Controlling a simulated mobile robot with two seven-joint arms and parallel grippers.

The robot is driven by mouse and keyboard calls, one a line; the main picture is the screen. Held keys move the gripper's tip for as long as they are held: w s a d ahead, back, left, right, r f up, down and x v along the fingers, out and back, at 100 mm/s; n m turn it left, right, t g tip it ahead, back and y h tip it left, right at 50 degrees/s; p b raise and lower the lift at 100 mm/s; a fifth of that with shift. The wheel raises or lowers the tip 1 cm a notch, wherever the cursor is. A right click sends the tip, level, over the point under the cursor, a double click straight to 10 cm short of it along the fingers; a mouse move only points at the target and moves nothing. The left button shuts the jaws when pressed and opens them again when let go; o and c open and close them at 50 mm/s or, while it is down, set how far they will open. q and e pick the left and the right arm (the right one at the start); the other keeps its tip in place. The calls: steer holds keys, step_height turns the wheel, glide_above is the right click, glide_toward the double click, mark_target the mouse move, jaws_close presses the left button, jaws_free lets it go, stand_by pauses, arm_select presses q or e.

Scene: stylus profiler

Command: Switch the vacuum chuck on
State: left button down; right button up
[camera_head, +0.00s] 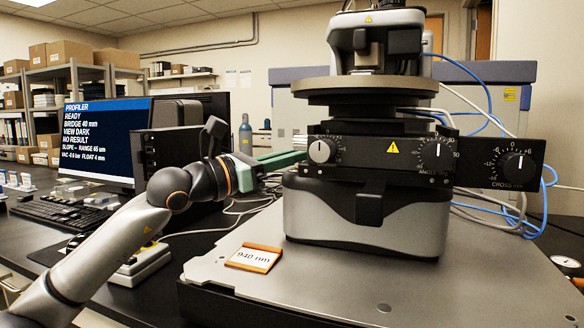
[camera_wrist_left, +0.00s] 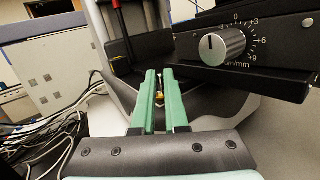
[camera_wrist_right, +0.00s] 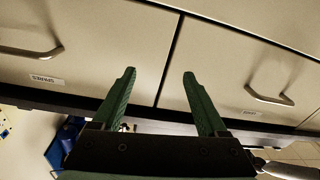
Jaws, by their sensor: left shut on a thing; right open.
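The stylus profiler (camera_head: 366,215) stands on a grey plate, with a round grey disc (camera_head: 365,90), perhaps the chuck, near its top. I cannot tell whether this is the vacuum switch. The monitor (camera_head: 105,140) shows READY and a VAC line too small to read surely. My right gripper (camera_wrist_right: 158,78) is open and empty, before drawer fronts.
An orange-framed card marked 940 nm (camera_head: 254,258) lies on the plate. Cables (camera_head: 250,205) run behind my left gripper. Drawers (camera_wrist_right: 240,70) face my right gripper.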

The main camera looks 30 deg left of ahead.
arm_select(q)
steer(key=shift+f+t+b, duration=0.15)
steer(key=shift+t+b, duration=0.15)
steer(key=shift+b, duration=0.5)
steer(key=shift+s+m+t+h+b, duration=0.15)
steer(key=shift+m+t+h+b, duration=0.15)
steer(key=shift+m+h+b, duration=0.45)
steer(key=shift+y+b, duration=0.25)
steer(key=shift+b, duration=0.35)
arm_select(e)
steer(key=s+r+n+t+y, duration=0.1)
steer(key=s+r+n+y, duration=0.1)
steer(key=r, duration=0.3)
steer(key=s+a+r+n+t+y, duration=0.1)
steer(key=s+r+n+t+y, duration=0.1)
steer(key=s+r+n+y, duration=0.1)
steer(key=s+r+n+t+y, duration=0.1)
steer(key=s+r+n+y, duration=0.1)
steer(key=r+y, duration=0.3)
steer(key=shift+s+a+r+n+t, duration=0.15)
steer(key=shift+a+r+n+t, duration=0.2)
steer(key=shift+r, duration=1.2)
arm_select(q)
steer(key=shift+t, duration=0.3)
arm_select(e)
steer(key=shift+f, duration=0.1)
arm_select(q)
steer(key=c, duration=0.9)
jaws_free()
